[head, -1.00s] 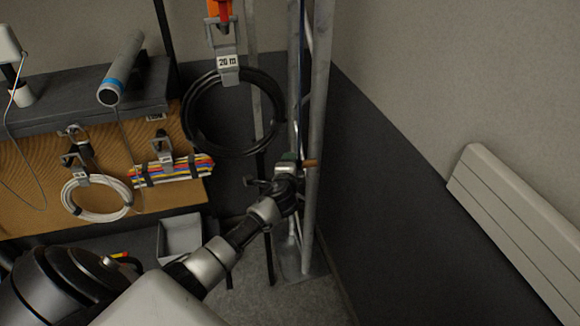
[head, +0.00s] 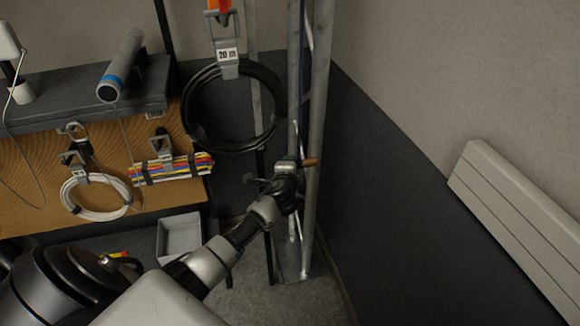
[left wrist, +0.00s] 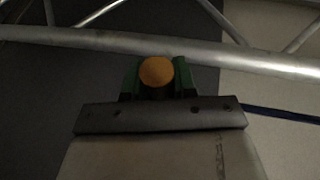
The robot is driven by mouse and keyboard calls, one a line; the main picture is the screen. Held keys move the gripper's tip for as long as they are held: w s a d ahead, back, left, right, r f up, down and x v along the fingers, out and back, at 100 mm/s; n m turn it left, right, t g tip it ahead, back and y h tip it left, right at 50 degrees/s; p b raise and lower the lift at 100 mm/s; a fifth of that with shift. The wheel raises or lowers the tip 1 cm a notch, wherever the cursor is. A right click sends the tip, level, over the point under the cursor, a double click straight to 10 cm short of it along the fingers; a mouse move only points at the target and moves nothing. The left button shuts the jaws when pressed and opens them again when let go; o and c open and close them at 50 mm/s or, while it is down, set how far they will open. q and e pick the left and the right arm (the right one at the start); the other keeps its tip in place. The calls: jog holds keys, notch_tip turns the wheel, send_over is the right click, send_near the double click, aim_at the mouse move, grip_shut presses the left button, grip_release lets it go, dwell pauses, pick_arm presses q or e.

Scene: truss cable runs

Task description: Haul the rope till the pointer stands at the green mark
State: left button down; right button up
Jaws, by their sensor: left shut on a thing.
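In the left wrist view the handle's round orange end (left wrist: 156,72) sits between the green finger pads. A dark blue rope (left wrist: 285,113) runs off to the right there; whether it joins the handle is hidden. The pointer and the green mark are not seen in either view. My right gripper is not in view.
A black cable coil (head: 190,112) tagged 20 m hangs left of the truss. A white coil (head: 68,200) and a bundle of coloured strips (head: 172,169) hang on the wooden board. A grey bin (head: 180,235) is below. A white radiator (head: 520,210) is on the right wall.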

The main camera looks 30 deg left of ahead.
pick_arm(q)
notch_tip(320, 180, down, 7)
jog(key=b, duration=0.4)
jog(key=shift+r, duration=0.15)
jog(key=c, duration=1.2)
grip_release()
jog(key=o, duration=0.3)
jog(key=shift+r, duration=0.15)
jog(key=v, duration=1.1)
